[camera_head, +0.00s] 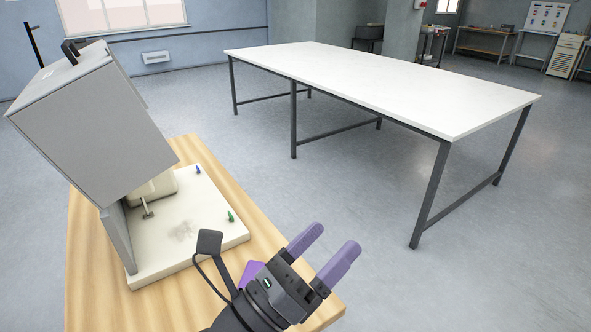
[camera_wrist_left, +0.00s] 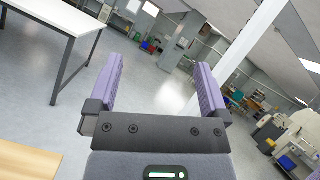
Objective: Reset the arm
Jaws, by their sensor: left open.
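My left gripper (camera_head: 333,252) has purple fingers and shows at the bottom middle of the head view, over the right front corner of the wooden table. Its fingers are apart with nothing between them, and they point up and to the right, away from the machine. In the left wrist view the two purple fingers (camera_wrist_left: 157,85) stand apart with only the room's floor and far background between them. My right gripper is in neither view.
A grey machine with a tilted cover (camera_head: 95,125) and a pale base plate (camera_head: 185,235) stands on the wooden table (camera_head: 262,268), left of my gripper. Small blue (camera_head: 198,169) and green (camera_head: 230,216) parts sit on the plate. A long white table (camera_head: 380,80) stands beyond open floor.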

